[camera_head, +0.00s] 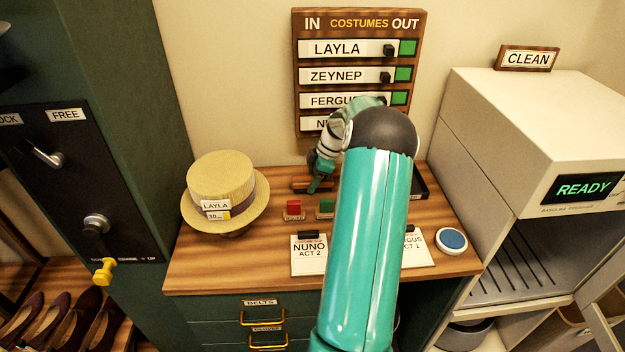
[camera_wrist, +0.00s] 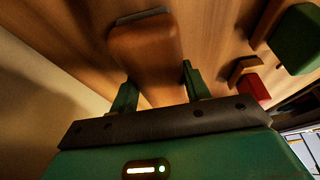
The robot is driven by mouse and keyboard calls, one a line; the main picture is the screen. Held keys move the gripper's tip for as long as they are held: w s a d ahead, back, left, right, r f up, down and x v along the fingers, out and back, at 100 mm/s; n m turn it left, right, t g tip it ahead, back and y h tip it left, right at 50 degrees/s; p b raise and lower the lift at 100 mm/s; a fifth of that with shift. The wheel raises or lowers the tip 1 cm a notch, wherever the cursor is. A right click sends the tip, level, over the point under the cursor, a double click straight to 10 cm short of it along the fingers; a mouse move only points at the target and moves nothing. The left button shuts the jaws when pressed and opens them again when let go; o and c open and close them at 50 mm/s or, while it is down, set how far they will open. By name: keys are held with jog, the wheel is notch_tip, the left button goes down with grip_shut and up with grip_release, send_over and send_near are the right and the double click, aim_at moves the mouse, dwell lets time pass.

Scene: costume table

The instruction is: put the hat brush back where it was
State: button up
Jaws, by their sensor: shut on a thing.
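My gripper (camera_head: 317,180) is at the back of the wooden table, below the costume board. In the wrist view its two green fingers (camera_wrist: 157,88) are on either side of a brown wooden block-like thing with a grey edge, which looks like the hat brush (camera_wrist: 147,50). The gripper is shut on it. In the head view only a little brown of the brush (camera_head: 302,186) shows beside the fingers. I cannot tell whether the brush touches the table top. A dark tray (camera_head: 421,184) lies at the back right, mostly hidden behind my arm.
A straw hat (camera_head: 222,187) tagged LAYLA stands at the left. Red (camera_head: 293,206) and green (camera_head: 326,205) blocks stand just in front of the gripper. A NUNO card (camera_head: 309,258), a FERGUS card (camera_head: 417,250) and a blue round pad (camera_head: 452,240) lie nearer the front.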

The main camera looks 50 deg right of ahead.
jog(key=shift+f, duration=0.1)
jog(key=o, duration=1)
jog(key=shift+o, duration=0.2)
jog(key=v, duration=1.2)
jog(key=w+a+r+m+h, duration=0.1)
jog(key=a+r, duration=0.3)
jog(key=a, duration=0.6)
jog(key=w+a+r+m+h, duration=0.1)
jog(key=a+r, duration=0.3)
jog(key=a, duration=0.6)
jog(key=w+a+r+m+g+h, duration=0.1)
jog(key=w+a+r, duration=0.2)
jog(key=a, duration=0.8)
jog(key=shift+a+r, duration=0.1)
jog(key=shift+r, duration=0.5)
jog(key=s+a+f+m+t, duration=0.1)
jog(key=s+a+m, duration=0.1)
jog(key=s+a, duration=0.5)
jog(key=s+a+f+m+t, duration=0.1)
jog(key=s+a+m+t, duration=0.1)
jog(key=s+a, duration=0.6)
jog(key=a+m, duration=0.1)
jog(key=a, duration=0.4)
jog(key=shift+s+a, duration=0.25)
jog(key=shift+a, duration=0.05)
